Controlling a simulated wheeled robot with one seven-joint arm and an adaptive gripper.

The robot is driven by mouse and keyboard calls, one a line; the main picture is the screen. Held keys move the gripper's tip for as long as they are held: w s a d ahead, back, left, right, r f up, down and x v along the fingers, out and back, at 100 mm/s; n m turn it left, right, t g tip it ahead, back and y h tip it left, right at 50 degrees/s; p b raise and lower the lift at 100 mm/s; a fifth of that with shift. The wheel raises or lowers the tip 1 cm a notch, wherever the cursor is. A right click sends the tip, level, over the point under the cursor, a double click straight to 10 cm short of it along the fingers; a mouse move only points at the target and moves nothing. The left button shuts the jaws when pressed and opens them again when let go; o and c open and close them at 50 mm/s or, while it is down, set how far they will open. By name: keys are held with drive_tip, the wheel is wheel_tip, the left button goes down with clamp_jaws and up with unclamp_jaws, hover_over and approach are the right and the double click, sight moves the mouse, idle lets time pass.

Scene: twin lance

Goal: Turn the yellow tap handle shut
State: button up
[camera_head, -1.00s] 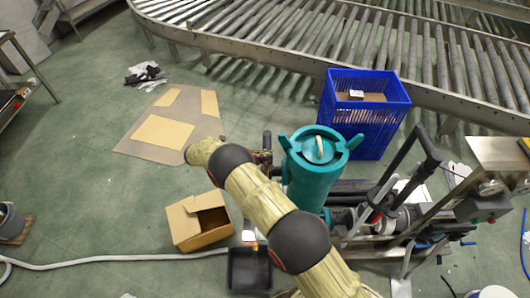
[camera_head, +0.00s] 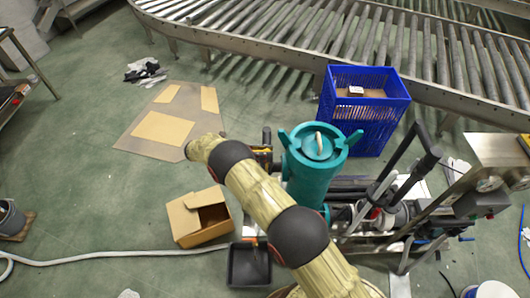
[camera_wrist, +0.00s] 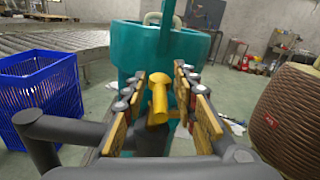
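The yellow tap handle (camera_wrist: 158,96) shows in the wrist view, in front of the teal vessel (camera_wrist: 130,50). It stands between the two fingers of my gripper (camera_wrist: 160,88). The fingers are apart, with a visible gap on each side of the handle. In the head view the teal vessel (camera_head: 313,170) stands upright with a lid and two side lugs. My gripper (camera_head: 263,156) is at its left side there, mostly hidden behind my arm. The handle cannot be made out in the head view.
A blue crate (camera_head: 365,125) stands behind the vessel, by the roller conveyor (camera_head: 300,45). Metal machinery (camera_head: 400,215) lies right of the vessel. An open cardboard box (camera_head: 200,220) and a black tray (camera_head: 249,265) are on the floor. A brown ribbed drum (camera_wrist: 290,105) is at right in the wrist view.

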drive_tip(key=shift+f+n+t+b, duration=0.2)
drive_tip(key=shift+n+t+b, duration=0.85)
drive_tip(key=shift+b, duration=1.4)
drive_tip(key=n+t+b, duration=0.1)
drive_tip(key=t+b, duration=0.1)
drive_tip(key=shift+r+t+b, duration=0.1)
drive_tip(key=shift+t+b, duration=0.25)
